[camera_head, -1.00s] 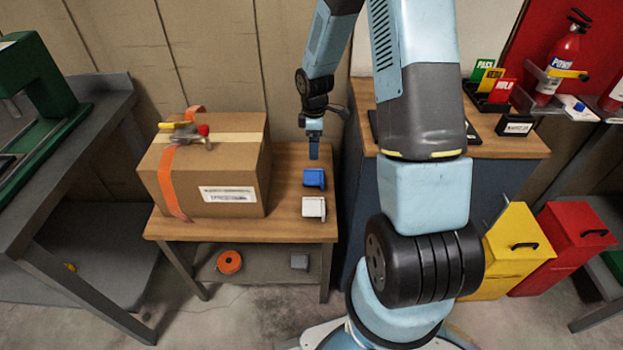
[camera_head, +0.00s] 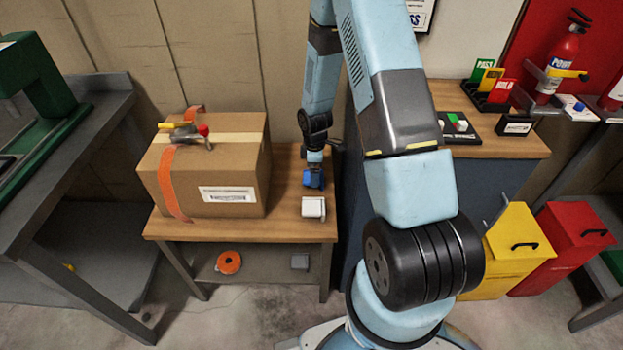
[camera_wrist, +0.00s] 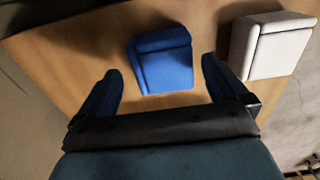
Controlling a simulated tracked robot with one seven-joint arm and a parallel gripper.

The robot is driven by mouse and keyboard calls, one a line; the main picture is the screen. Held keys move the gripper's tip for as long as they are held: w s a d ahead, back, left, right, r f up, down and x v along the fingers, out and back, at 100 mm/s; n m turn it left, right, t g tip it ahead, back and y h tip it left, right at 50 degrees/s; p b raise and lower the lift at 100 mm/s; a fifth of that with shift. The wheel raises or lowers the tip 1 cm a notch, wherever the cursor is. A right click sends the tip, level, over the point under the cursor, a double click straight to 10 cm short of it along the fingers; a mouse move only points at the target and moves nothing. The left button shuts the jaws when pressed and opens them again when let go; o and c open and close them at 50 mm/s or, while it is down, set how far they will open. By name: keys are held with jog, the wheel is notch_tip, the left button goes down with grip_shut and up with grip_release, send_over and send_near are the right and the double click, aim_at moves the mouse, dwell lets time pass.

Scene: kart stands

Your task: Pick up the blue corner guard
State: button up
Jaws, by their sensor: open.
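The blue corner guard (camera_wrist: 165,62) lies on the wooden table top (camera_wrist: 75,50), between and just beyond my gripper's fingertips in the wrist view. In the head view the blue corner guard (camera_head: 310,179) is partly covered by my gripper (camera_head: 315,180), which points down at it. My gripper (camera_wrist: 157,72) is open, with one finger on each side of the guard and a gap to each. I cannot tell the exact height of the fingertips above the table.
A white corner guard (camera_head: 313,208) lies nearby; it also shows in the wrist view (camera_wrist: 272,46), close to my right finger. A cardboard box (camera_head: 210,172) with orange strap stands left on the table. A dark cabinet (camera_head: 480,175) stands to the right.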

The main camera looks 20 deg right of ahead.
jog(key=shift+f, duration=0.7)
jog(key=c, duration=1)
jog(key=shift+r, duration=0.1)
